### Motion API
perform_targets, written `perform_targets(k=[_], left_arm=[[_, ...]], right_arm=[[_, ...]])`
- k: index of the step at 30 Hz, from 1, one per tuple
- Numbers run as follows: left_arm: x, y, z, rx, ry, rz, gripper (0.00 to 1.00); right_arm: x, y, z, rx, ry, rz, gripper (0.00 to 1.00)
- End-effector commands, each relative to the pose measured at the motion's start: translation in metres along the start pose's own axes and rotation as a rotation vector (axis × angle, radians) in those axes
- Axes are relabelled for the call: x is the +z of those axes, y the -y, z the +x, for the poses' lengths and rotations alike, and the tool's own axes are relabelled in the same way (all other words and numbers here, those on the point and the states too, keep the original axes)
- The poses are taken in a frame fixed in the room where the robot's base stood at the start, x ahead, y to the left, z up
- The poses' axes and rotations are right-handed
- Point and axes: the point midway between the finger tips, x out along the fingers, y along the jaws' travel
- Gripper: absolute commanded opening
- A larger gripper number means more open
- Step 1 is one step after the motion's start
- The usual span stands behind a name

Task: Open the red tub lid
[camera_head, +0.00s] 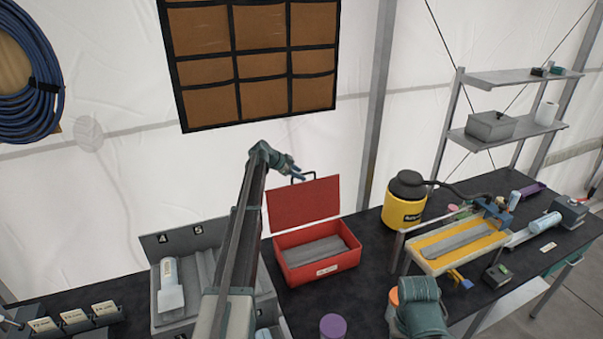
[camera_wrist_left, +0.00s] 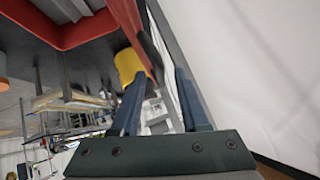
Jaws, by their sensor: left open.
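The red tub (camera_head: 318,278) stands on the dark bench with a white label on its front and a grey, ridged inside showing. Its red lid (camera_head: 303,203) stands up at the back, so the tub is open. A dark handle (camera_head: 303,175) sits at the lid's top edge. My left gripper (camera_head: 297,173) is open at the lid's top edge, close to the handle; I cannot tell whether they touch. In the left wrist view the open fingers (camera_wrist_left: 160,76) point toward the red lid (camera_wrist_left: 128,20). My right gripper's teal body (camera_head: 422,307) is at bottom right; its fingers are hidden.
A yellow canister (camera_head: 403,210) with a black top and hose stands right of the tub. A yellow-edged tray (camera_head: 458,247) is further right. A grey bin (camera_head: 150,285) stands left of the tub, partly behind my left arm. A purple-topped cylinder (camera_head: 333,327) is in front.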

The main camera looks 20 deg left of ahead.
Motion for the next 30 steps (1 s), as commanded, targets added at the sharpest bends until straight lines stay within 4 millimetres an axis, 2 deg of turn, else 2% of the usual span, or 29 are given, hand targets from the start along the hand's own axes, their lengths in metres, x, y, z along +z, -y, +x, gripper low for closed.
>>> perform_targets(k=[1,6,13,17,30], left_arm=[[-0.004,0.0,-0.014,-0.001,0.0,-0.001,0.45],[-0.005,0.001,-0.049,-0.002,0.001,-0.001,0.45],[-0.003,0.001,-0.088,-0.001,0.0,0.0,0.45],[-0.002,0.0,-0.095,-0.001,-0.001,0.0,0.45],[-0.001,0.0,-0.093,0.0,-0.001,0.001,0.45]], right_arm=[[0.001,-0.001,-0.012,0.0,0.0,0.0,0.58],[0.003,-0.003,-0.036,-0.002,0.001,0.014,0.58],[0.004,-0.005,-0.061,-0.004,0.002,0.033,0.58],[0.004,-0.005,-0.065,-0.004,0.002,0.037,0.58],[0.004,-0.005,-0.063,-0.004,0.002,0.038,0.58]])
